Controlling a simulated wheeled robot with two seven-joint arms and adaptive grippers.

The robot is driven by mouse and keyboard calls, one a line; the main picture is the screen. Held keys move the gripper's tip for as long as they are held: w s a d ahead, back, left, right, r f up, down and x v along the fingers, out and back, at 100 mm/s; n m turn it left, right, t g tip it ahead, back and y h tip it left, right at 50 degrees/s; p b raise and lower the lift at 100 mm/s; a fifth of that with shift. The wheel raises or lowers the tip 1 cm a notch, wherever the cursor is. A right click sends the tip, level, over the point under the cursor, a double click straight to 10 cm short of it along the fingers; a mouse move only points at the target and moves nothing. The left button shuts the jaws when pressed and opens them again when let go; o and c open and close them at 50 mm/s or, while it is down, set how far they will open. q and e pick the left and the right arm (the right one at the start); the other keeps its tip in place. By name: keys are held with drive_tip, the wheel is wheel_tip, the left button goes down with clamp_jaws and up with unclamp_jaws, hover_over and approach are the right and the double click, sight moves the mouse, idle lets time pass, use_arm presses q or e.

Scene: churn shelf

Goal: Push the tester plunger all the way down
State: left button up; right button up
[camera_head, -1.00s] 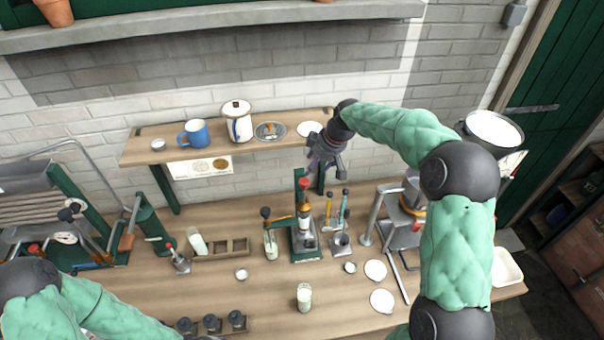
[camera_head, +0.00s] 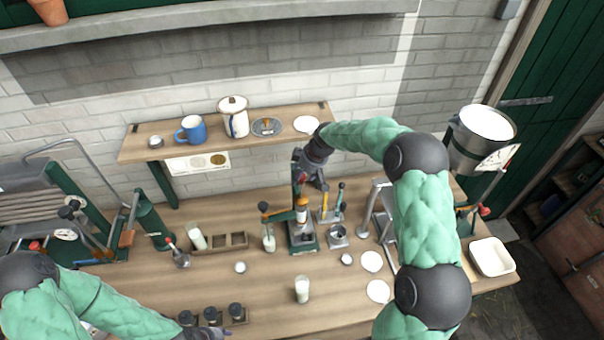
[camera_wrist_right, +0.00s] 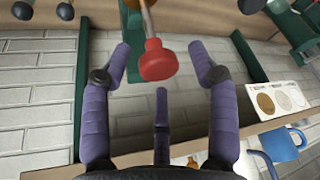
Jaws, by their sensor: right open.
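The tester (camera_head: 303,232) stands upright on the bench, with a green base and frame. Its plunger has a red knob on a rod; the knob (camera_wrist_right: 158,60) shows large in the right wrist view. My right gripper (camera_head: 306,174) is above the tester, beside the plunger top, and partly hides it in the head view. In the right wrist view its purple fingers (camera_wrist_right: 160,68) are spread open on either side of the red knob, with a visible gap to each.
A shelf (camera_head: 140,151) with a blue mug (camera_head: 192,130) and a lidded white jug (camera_head: 234,118) is close behind the right gripper. A milk glass (camera_head: 302,289) stands in front. A wooden rack (camera_head: 225,241) is left, and a metal stand (camera_head: 383,212) is right of the tester.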

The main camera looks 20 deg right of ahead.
clamp_jaws()
drive_tip(key=shift+r, duration=0.1)
wheel_tip(320, 180, down, 7)
drive_tip(key=b, duration=0.6)
drive_tip(key=shift+s, duration=0.1)
drive_tip(key=shift+r, duration=0.1)
